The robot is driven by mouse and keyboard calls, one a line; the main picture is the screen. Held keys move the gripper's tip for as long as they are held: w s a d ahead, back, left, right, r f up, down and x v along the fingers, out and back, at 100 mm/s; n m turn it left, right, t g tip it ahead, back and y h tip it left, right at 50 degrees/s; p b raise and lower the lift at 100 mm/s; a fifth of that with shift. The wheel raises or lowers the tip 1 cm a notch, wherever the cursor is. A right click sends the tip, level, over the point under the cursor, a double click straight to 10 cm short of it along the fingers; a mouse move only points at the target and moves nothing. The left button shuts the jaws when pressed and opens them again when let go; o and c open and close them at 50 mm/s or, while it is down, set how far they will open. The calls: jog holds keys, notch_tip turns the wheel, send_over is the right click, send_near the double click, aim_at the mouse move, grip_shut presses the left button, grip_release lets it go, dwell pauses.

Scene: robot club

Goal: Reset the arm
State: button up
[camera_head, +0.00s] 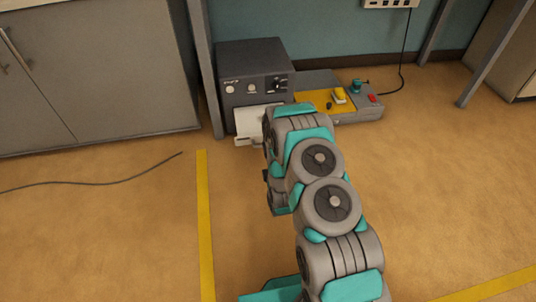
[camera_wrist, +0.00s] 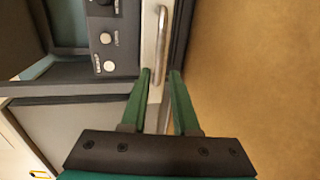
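My arm, grey and teal, reaches from the bottom of the head view toward a dark grey machine (camera_head: 252,62) by the wall. My gripper (camera_wrist: 160,73) shows in the wrist view with two green fingers spread apart. A silver bar handle (camera_wrist: 161,30) on a pale panel (camera_wrist: 149,38) shows between the fingertips, with its lower end reaching in between them. I cannot tell whether the fingers touch it. Nothing is clearly clamped. In the head view my arm hides the gripper and the handle; part of the pale panel (camera_head: 256,119) shows at the machine's lower front.
A low grey unit with a yellow top (camera_head: 312,101) and a red button (camera_head: 373,98) adjoins the machine on the right. Grey cabinets (camera_head: 105,75) stand left. A cable (camera_head: 110,183) lies on the floor beside a yellow line (camera_head: 204,220). Floor on both sides is mostly clear.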

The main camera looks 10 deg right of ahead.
dwell(0.4)
notch_tip(320, 180, up, 9)
jog(key=w+m+g+p, duration=0.1)
jog(key=w+m+g, duration=0.1)
jog(key=m+g, duration=0.2)
jog(key=s+r+m+g+p, duration=0.2)
jog(key=s+r+m+g, duration=0.25)
jog(key=s+r, duration=0.55)
jog(key=s+r+m+g, duration=0.3)
jog(key=s+r, duration=0.4)
jog(key=s, duration=0.6)
jog(key=s+d+r+m+g+p, duration=0.1)
jog(key=s+r+m+g, duration=0.2)
jog(key=s+r, duration=0.4)
jog(key=s+r+m+g, duration=0.3)
jog(key=s+r, duration=0.4)
jog(key=s, duration=1.1)
jog(key=shift+s+d+r+p, duration=0.2)
jog(key=shift+s+p, duration=0.1)
jog(key=shift+p, duration=0.1)
jog(key=shift+m, duration=0.25)
